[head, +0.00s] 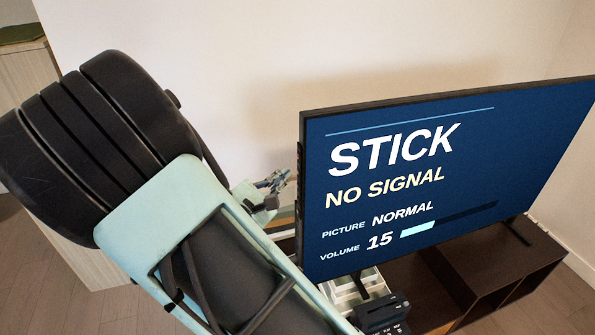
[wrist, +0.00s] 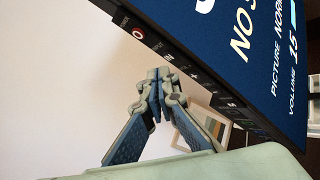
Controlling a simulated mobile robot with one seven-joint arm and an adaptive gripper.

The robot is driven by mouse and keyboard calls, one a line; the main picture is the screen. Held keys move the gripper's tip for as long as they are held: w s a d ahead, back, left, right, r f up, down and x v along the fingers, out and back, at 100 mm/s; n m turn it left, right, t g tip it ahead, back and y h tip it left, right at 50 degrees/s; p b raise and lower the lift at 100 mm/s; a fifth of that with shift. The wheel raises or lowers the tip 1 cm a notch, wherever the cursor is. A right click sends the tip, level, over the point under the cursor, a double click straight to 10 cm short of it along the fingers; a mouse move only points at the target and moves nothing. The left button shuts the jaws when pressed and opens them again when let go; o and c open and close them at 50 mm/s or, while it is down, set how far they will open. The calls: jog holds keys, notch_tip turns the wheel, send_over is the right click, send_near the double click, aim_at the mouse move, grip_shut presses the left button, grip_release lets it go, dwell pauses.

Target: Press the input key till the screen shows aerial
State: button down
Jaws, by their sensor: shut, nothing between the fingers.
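The television (head: 440,265) has a blue screen (head: 400,180) reading STICK, NO SIGNAL, PICTURE NORMAL, VOLUME 15. In the wrist view, a column of small keys (wrist: 193,77) runs along its dark side edge. In the head view, my gripper (head: 276,182) is left of the television.
The television stands on a dark low cabinet (head: 455,285) with open compartments. A black device with buttons (head: 383,311) is in front of the screen's lower left. A pale wooden cabinet (head: 27,82) is at the far left. A framed picture (wrist: 213,125) shows behind my fingers.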

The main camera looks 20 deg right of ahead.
jog(key=shift+a, duration=0.1)
jog(key=a+p, duration=0.1)
jog(key=a, duration=0.3)
jog(key=shift+a, duration=0.4)
jog(key=shift+a, duration=0.1)
dwell(1.8)
